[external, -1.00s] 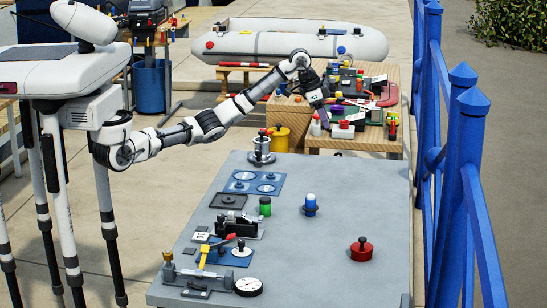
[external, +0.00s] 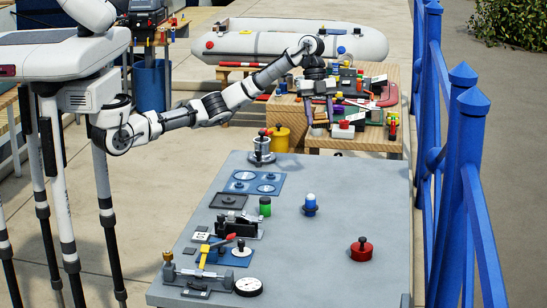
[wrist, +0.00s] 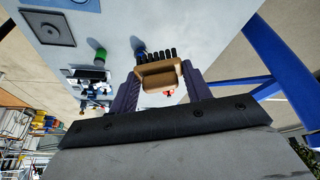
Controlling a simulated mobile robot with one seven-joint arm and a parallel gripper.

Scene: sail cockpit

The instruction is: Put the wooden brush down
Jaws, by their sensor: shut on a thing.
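In the wrist view the brush sits between the two purple fingers of my gripper (wrist: 160,82), bristles toward the top of the picture.
A blue railing (external: 465,190) runs along the right.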

